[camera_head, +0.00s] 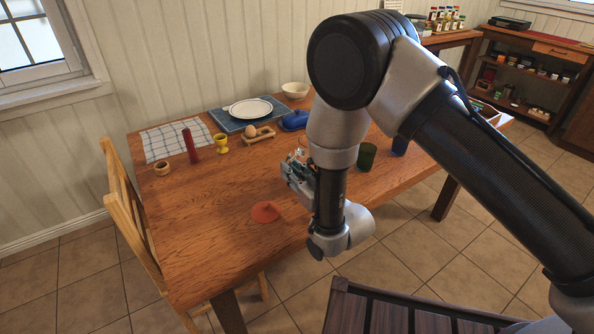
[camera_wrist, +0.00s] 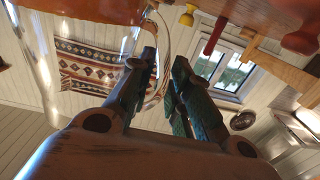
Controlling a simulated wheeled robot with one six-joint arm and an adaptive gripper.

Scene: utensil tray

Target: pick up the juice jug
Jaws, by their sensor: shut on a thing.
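The juice jug shows in the wrist view as clear glass with orange juice (camera_wrist: 85,9) at the upper left. Its curved glass handle (camera_wrist: 166,42) runs down between the fingers of my gripper (camera_wrist: 165,66). My gripper is shut on the handle. In the head view my gripper (camera_head: 299,172) is over the middle of the table, and my arm hides most of the jug. I cannot tell whether the jug's base touches the table.
A chair (camera_head: 125,205) stands left. The table's front left is clear.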

